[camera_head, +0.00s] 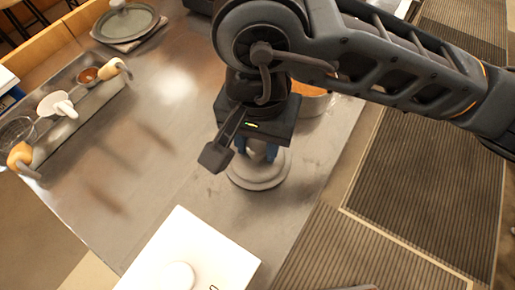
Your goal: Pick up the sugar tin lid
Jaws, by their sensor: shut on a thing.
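A round grey lid (258,172) shows below my gripper, near the right edge of the metal counter. My gripper (257,155) points down over the lid's middle, with its blue fingers shut on the lid, apparently at its knob. The fingertips and the knob are mostly hidden by the gripper body. I cannot tell whether the lid is raised or still rests on something. Behind my gripper, a round container with orange contents (311,97) is partly hidden by the arm.
A metal tray (98,100) with small bowls and a white cup stands at the left. A lidded pot (125,22) sits on a cloth at the back left. A white box-like object (190,245) is at the front. The middle of the counter (150,150) is clear.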

